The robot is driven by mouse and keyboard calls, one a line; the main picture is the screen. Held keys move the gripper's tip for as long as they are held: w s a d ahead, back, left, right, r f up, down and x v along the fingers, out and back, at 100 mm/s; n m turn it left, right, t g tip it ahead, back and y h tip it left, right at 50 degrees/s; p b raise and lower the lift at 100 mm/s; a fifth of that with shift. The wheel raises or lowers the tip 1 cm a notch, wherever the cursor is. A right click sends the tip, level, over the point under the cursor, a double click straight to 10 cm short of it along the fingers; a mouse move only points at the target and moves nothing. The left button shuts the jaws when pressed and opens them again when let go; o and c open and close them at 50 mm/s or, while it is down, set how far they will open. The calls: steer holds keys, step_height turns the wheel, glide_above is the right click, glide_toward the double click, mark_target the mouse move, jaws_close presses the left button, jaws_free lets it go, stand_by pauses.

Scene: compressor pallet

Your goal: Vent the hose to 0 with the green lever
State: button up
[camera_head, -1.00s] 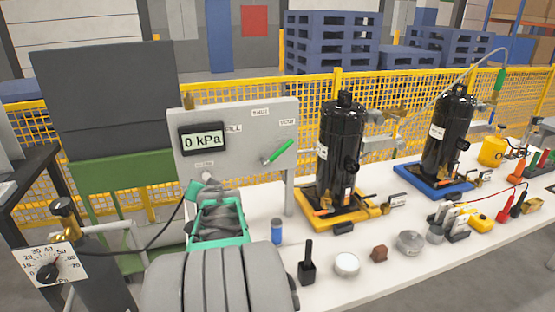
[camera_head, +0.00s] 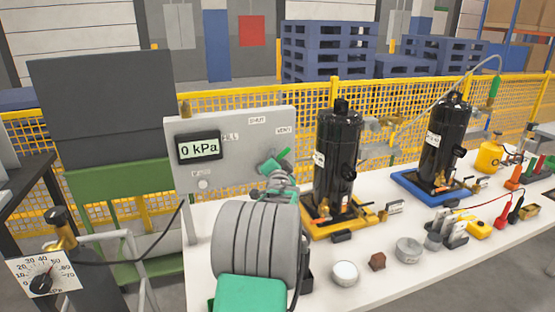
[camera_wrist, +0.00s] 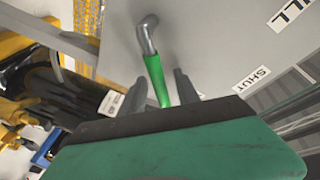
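The grey panel (camera_head: 225,163) carries a gauge display (camera_head: 199,148) reading 0 kPa. The green lever (camera_head: 285,153) on its right side points up and right, toward the VENT label (camera_head: 284,130). My gripper (camera_head: 271,168) is at the lever and partly hides it and its pivot. In the wrist view, the lever (camera_wrist: 158,82) with its bent metal stem runs between my two dark fingertips. The fingers stand apart on either side of it, with a gap visible, so the gripper looks open around the lever. The SHUT label (camera_wrist: 252,80) also shows there.
A black compressor on a yellow tray (camera_head: 340,225) stands close to the right of the panel. Another stands on a blue tray (camera_head: 430,190). Small parts, including a white round tin (camera_head: 344,273), lie along the table front. A dial (camera_head: 44,278) is at the lower left.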

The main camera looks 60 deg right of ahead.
jaws_close()
stand_by(1.4)
